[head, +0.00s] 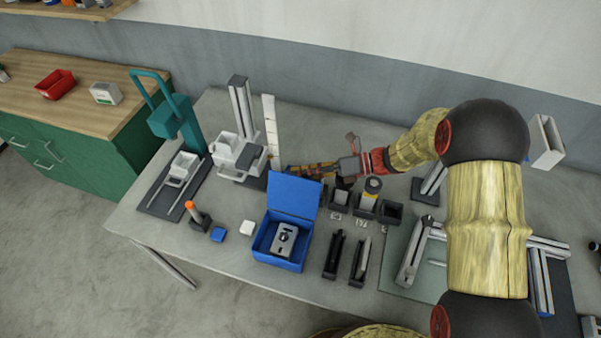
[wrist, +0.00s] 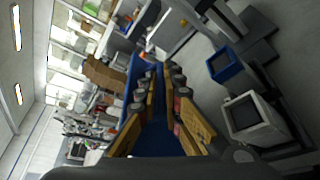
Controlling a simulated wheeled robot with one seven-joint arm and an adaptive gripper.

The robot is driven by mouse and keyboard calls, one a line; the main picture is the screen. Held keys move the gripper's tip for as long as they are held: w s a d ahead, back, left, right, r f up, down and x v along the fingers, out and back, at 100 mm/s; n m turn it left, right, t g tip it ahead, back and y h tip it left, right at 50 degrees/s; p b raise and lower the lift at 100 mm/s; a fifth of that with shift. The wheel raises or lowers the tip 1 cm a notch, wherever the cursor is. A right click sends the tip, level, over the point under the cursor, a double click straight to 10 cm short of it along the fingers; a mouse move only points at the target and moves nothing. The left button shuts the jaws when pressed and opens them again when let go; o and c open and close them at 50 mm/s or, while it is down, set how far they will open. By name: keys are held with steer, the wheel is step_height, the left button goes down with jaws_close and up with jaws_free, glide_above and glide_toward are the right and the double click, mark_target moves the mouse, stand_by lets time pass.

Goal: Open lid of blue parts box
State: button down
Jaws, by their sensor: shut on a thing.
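The blue parts box (head: 257,245) stands near the front of the grey workbench, with a grey metal part (head: 285,240) inside it. Its blue lid (head: 292,195) is raised, standing roughly upright at the back of the box, so the inside is open to view. My gripper (head: 298,170) is at the lid's top edge, reaching in from the right behind it. In the wrist view, my gripper (wrist: 162,82) has its fingers on either side of the blue lid (wrist: 158,140), shut on it. The exact contact at the fingertips is partly hidden in the head view.
A teal press (head: 175,118) and a white fixture (head: 232,148) stand left of the box. Small black bins (head: 391,212) and black holders (head: 334,255) are to its right.

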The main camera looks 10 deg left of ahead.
steer(key=s+r+p, duration=0.1)
steer(key=s+p, duration=0.1)
steer(key=p, duration=0.1)
steer(key=shift+r+n+t+p, duration=0.3)
steer(key=shift+n, duration=0.1)
steer(key=shift+s, duration=0.15)
steer(key=shift+f, duration=0.1)
steer(key=c, duration=2.2)
jaws_free()
